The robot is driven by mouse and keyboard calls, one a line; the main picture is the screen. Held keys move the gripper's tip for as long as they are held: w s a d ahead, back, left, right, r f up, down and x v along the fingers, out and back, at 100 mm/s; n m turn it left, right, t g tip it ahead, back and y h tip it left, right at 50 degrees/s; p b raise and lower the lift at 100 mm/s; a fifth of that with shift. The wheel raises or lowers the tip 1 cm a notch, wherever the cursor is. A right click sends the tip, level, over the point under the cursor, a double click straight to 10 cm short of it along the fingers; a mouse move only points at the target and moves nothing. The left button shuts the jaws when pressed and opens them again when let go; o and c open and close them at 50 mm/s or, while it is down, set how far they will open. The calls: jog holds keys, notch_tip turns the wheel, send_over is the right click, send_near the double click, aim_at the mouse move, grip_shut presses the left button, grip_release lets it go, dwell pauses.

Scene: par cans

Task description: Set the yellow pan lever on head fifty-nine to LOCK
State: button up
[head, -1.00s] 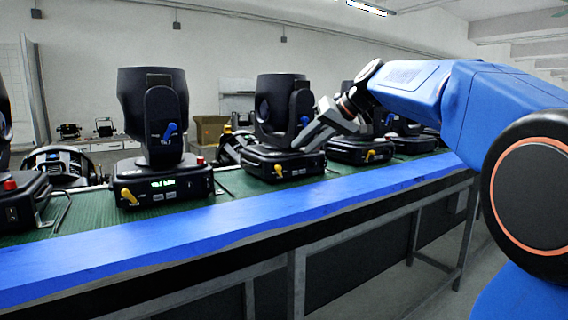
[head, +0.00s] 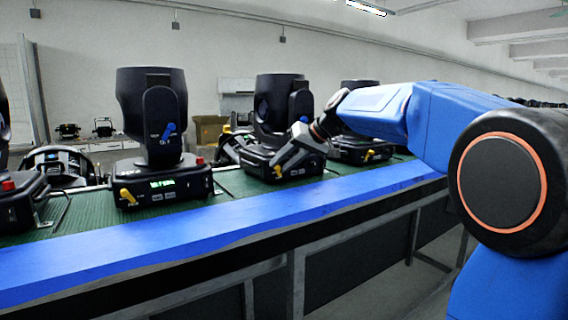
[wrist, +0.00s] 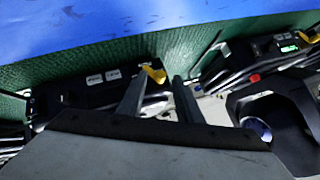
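My gripper (head: 281,165) is at the front of the middle black moving head (head: 270,110), close to the yellow lever (head: 278,170) on its base. The lever's lock label and the head's number are not readable. This head also has a blue lever (head: 304,121) on its yoke.
A second moving head (head: 150,110) stands left, with a lit green display, a blue lever and its own yellow lever (head: 128,197). Another head (head: 360,148) is behind my arm at right. They stand on a green mat (head: 228,182) along a bench with a clear blue front edge (head: 200,228).

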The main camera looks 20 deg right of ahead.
grip_shut()
jog(key=shift+d, duration=0.15)
jog(key=shift+w+d+m+y, duration=0.25)
jog(key=shift+d+m+y, duration=0.45)
jog(key=shift+y, duration=0.5)
jog(key=shift+w+d+f+m+g+y, duration=0.15)
jog(key=shift+d+m+y, duration=0.15)
jog(key=shift+y, duration=0.25)
jog(key=shift+d+f+m+g+y, duration=0.1)
jog(key=shift+d+m+g+y, duration=0.1)
jog(key=shift+m+y, duration=0.3)
jog(key=shift+w+d+f+m+y, duration=0.1)
jog(key=shift+d+f+m+y, duration=0.1)
jog(key=shift+d+m+y, duration=0.3)
jog(key=shift+w+d+f+m+y, duration=0.15)
jog(key=shift+m+y, duration=0.15)
jog(key=shift+y, duration=0.35)
jog(key=shift+d+f+m+t+y, duration=0.15)
jog(key=shift+f+m+t+y, duration=0.1)
jog(key=shift+m+y, duration=0.25)
jog(key=shift+d+f+m+t+y, duration=0.1)
jog(key=shift+f+m+t+y, duration=0.15)
jog(key=shift+y, duration=0.35)
grip_release()
